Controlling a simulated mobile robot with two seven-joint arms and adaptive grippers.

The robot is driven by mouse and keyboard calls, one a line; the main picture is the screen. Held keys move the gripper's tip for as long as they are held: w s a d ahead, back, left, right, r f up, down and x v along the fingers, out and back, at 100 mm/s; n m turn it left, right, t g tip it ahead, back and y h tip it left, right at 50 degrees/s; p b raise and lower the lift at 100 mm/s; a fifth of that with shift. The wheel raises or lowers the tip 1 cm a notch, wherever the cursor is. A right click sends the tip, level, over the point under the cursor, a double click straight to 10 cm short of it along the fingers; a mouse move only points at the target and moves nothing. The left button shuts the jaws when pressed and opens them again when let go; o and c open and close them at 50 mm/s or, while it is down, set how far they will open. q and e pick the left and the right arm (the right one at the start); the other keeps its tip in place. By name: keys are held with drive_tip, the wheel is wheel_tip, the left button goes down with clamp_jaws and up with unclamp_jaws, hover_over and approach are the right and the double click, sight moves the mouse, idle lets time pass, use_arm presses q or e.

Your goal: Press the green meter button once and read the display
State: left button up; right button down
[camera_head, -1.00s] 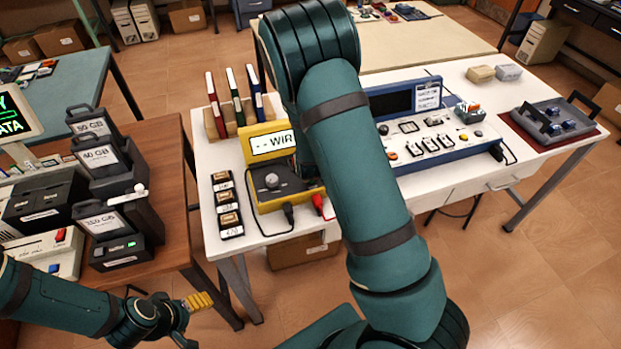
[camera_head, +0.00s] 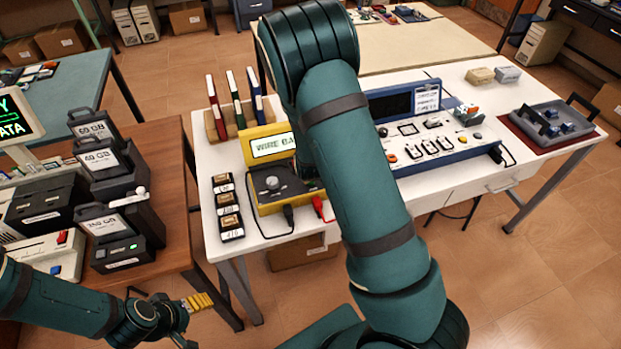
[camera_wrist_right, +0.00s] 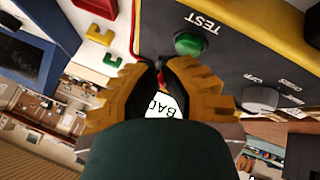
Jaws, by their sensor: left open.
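The yellow meter (camera_head: 262,180) stands on the white table, its display (camera_head: 272,146) reading "WIRE BA"; my right arm covers part of the meter. In the right wrist view the green button (camera_wrist_right: 188,43) sits on the meter's dark panel beside the word "TEST". My right gripper (camera_wrist_right: 161,64) has its yellow fingers converged at the tips, with nothing held, close beside the button in the picture; contact cannot be told. In the head view the right gripper is hidden behind its arm. My left gripper (camera_head: 200,308) is open and empty at the lower left.
A blue instrument panel (camera_head: 435,135) stands right of the meter, and a tray (camera_head: 535,140) farther right. Several small black modules (camera_head: 228,208) lie left of the meter. Books in a rack (camera_head: 232,120) stand behind. A brown table (camera_head: 170,165) holds drives at left.

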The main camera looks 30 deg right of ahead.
drive_tip(key=shift+r, duration=0.35)
drive_tip(key=shift+r, duration=0.1)
wheel_tip(320, 180, up, 5)
drive_tip(key=p, duration=0.4)
drive_tip(key=shift+p, duration=0.3)
idle(0.5)
